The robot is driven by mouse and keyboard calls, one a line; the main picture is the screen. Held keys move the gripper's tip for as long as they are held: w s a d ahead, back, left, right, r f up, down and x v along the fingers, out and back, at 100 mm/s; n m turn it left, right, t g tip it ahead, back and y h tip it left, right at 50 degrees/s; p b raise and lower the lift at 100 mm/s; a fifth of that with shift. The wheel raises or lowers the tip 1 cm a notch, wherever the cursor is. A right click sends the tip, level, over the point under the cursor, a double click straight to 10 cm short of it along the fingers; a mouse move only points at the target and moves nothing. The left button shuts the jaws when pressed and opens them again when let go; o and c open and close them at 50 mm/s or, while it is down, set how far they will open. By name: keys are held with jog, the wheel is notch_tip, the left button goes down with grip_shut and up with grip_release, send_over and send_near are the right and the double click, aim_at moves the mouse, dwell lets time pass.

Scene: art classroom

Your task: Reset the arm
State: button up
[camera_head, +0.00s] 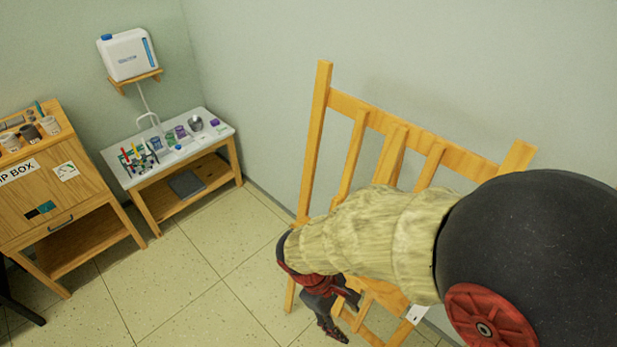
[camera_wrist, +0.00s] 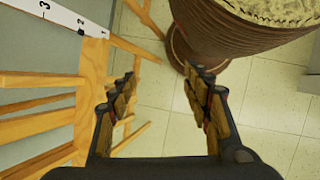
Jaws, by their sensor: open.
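My gripper (camera_head: 335,308) hangs at the end of my arm in the lower middle of the head view, in front of the wooden easel (camera_head: 318,135). In the wrist view my gripper (camera_wrist: 162,95) shows its two fingers wide apart, with only floor between them. It holds nothing. My sleeved arm hides the middle and lower right of the easel in the head view. The easel's bars (camera_wrist: 40,127) fill the left of the wrist view, close beside the left finger; I cannot tell whether they touch.
A white numbered strip (camera_wrist: 62,14) crosses the wrist view's upper left. A white-topped table (camera_head: 215,130) with art supplies and a wooden cabinet (camera_head: 85,185) stand at left in the head view. A white tank (camera_head: 120,65) sits on a wall shelf. Tiled floor (camera_head: 200,275) between is clear.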

jog(key=d+r+m+t+y+b, duration=0.2)
jog(key=d+r+m, duration=0.3)
jog(key=r, duration=0.4)
jog(key=s+d+r+m+t+y+b, duration=0.1)
jog(key=d+r+m+t+y+b, duration=0.1)
jog(key=d+r+m+t, duration=0.3)
jog(key=shift+d+r+m+y, duration=0.3)
jog(key=shift+r+m, duration=0.3)
jog(key=shift+r, duration=1.75)
